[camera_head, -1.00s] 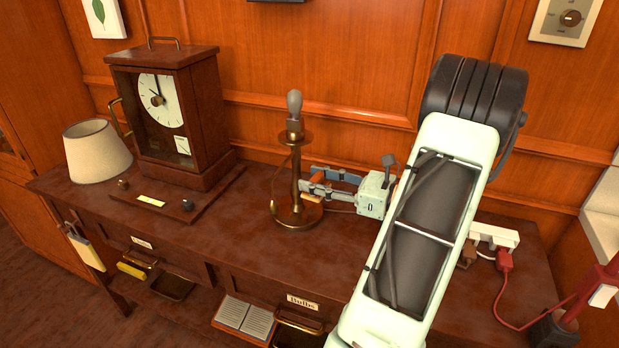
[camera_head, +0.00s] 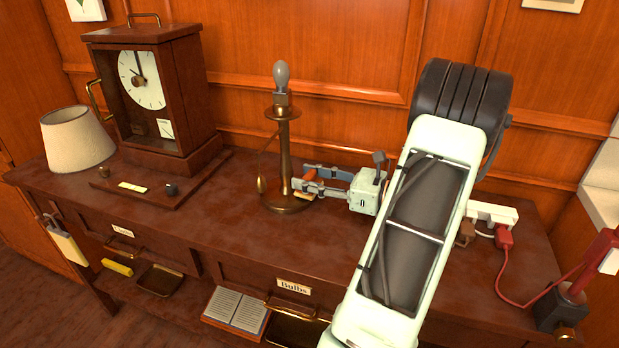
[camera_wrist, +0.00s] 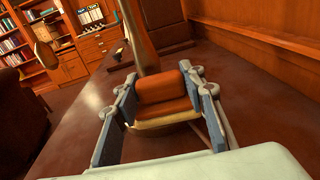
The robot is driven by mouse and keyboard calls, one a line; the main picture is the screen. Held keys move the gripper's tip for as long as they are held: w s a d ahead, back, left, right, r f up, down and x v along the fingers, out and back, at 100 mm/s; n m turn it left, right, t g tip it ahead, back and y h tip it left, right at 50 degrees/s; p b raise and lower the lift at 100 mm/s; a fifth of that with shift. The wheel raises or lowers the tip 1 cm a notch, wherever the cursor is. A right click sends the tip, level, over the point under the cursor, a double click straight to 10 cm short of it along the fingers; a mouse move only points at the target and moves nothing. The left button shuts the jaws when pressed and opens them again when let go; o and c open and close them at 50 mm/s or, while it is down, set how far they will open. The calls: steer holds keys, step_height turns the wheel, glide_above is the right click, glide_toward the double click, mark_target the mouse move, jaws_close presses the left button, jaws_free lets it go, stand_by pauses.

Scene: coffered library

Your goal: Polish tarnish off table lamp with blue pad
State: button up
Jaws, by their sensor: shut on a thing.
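The brass table lamp (camera_head: 285,150) stands upright on the wooden desk, with a bare grey bulb on top and no shade. Its stem also shows at the top of the wrist view (camera_wrist: 139,38). My gripper (camera_head: 306,184) is at the lower stem, just right of it, above the round base. Its blue-lined fingers are shut on an orange block with a tan lower edge (camera_wrist: 162,93). The block is close to the stem; I cannot tell whether they touch. The held block looks orange, and I see no separate blue pad. Tarnish is not clearly distinguishable.
A cream lampshade (camera_head: 76,140) and a wooden clock case (camera_head: 153,95) stand left on the desk (camera_head: 225,215). A pull chain hangs beside the lamp stem. A white power strip (camera_head: 492,212) with a red plug lies right. An open book (camera_head: 236,308) and yellow block (camera_head: 117,267) are below.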

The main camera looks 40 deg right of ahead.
steer(key=shift+s+a+r+p, duration=0.15)
steer(key=shift+s+a, duration=0.25)
steer(key=shift+a, duration=0.5)
steer(key=shift+s+a+p, duration=0.25)
steer(key=shift+s+a, duration=0.1)
steer(key=shift+a, duration=0.55)
steer(key=shift+w+d, duration=0.25)
steer(key=shift+d, duration=0.35)
steer(key=shift+w+d, duration=0.2)
steer(key=shift+d, duration=0.35)
steer(key=shift+f, duration=0.5)
steer(key=shift+d, duration=0.15)
steer(key=shift+w+d, duration=0.25)
steer(key=shift+d, duration=0.15)
steer(key=shift+d, duration=0.1)
steer(key=shift+w+d, duration=0.2)
steer(key=shift+d, duration=0.3)
